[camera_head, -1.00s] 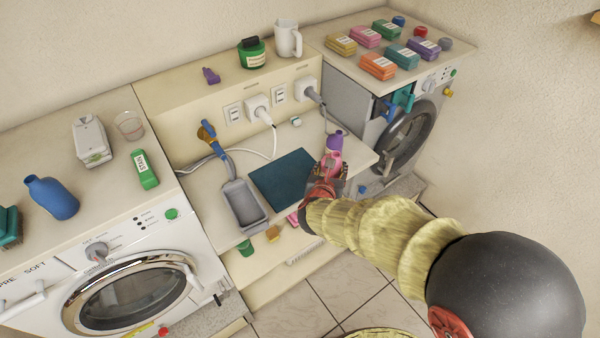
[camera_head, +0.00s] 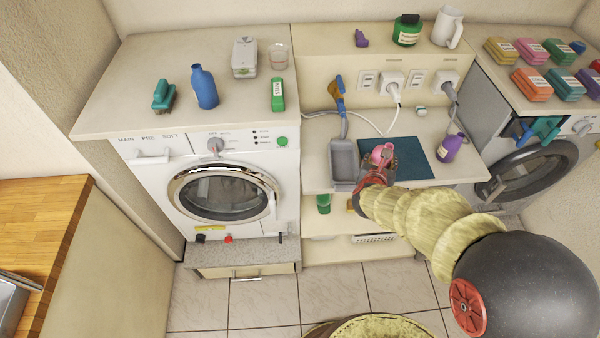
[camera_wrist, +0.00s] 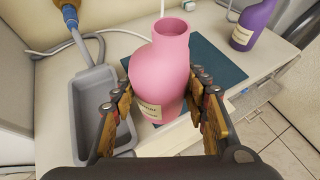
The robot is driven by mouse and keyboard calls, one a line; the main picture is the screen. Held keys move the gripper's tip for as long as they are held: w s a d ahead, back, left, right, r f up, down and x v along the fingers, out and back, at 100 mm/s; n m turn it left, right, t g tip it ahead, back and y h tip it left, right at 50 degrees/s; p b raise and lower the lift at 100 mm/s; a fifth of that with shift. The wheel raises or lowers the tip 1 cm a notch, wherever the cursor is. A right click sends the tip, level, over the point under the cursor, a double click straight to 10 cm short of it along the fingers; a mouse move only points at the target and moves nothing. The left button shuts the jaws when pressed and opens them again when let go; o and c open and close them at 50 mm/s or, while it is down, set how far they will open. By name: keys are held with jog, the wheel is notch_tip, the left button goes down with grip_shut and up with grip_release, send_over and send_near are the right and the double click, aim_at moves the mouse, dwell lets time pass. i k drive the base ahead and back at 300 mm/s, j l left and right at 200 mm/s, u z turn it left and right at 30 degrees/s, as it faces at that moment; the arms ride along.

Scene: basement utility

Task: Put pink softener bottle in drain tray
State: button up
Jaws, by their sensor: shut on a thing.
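The pink softener bottle (camera_wrist: 160,75) is held upright between the fingers of my gripper (camera_wrist: 163,115) in the wrist view. In the head view the pink bottle (camera_head: 382,154) shows above my gripper (camera_head: 377,172), over the left part of the dark teal mat. The grey drain tray (camera_wrist: 83,110) lies just left of my gripper in the wrist view. It looks empty. In the head view the drain tray (camera_head: 344,165) is also left of the bottle. The bottle's base is partly hidden, so I cannot tell its height above the counter.
A purple bottle (camera_head: 450,147) stands right of the teal mat (camera_head: 412,160). White cables run along the back. A green cup (camera_head: 323,203) is on the shelf below.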

aim_at(342, 166)
jog(key=i+l+u, duration=0.1)
jog(key=l+u, duration=0.2)
jog(key=u, duration=0.15)
jog(key=l+u, duration=0.3)
jog(key=u, duration=0.15)
jog(key=l+u, duration=0.7)
jog(key=u, duration=0.25)
jog(key=k+l, duration=0.1)
jog(key=l, duration=0.3)
jog(key=k+l+u, duration=0.15)
jog(key=l, duration=0.3)
jog(key=k+l, duration=0.15)
jog(key=l, duration=0.25)
jog(key=k+l+u, duration=0.1)
jog(key=l, duration=0.3)
